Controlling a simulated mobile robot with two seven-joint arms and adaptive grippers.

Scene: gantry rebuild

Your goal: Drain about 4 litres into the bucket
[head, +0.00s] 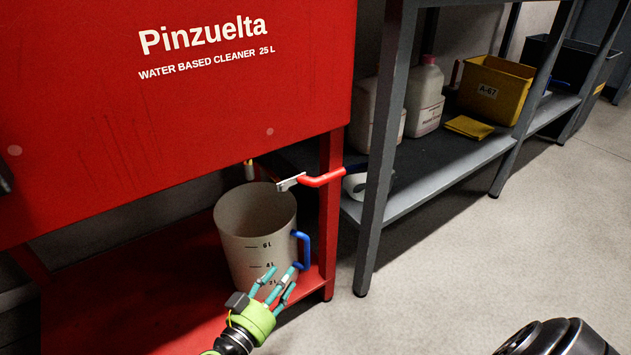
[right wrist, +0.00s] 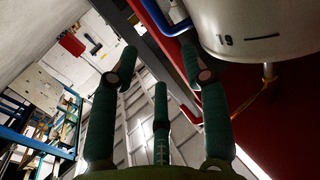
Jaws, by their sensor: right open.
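The pale bucket (head: 240,235) stands upright on the red lower shelf of the washer, with level marks on its side and a blue handle (head: 304,250) on its right. No liquid shows inside; its bottom is hidden. Above its rim are a small spout (head: 249,170) and a valve lever with a red grip (head: 322,180) pointing right. My right gripper (head: 280,270) is open and empty, its fingers in front of the bucket's lower right side, near the handle. In the right wrist view the bucket (right wrist: 270,25) is beyond the fingers at upper right. My left gripper is not in view.
The red washer tank (head: 170,130) hangs over the bucket, and its red leg (head: 330,220) stands right of it. A grey rack (head: 372,200) holds white jugs (head: 425,98), a yellow cloth (head: 468,127) and a yellow bin (head: 495,90). The floor at right is clear.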

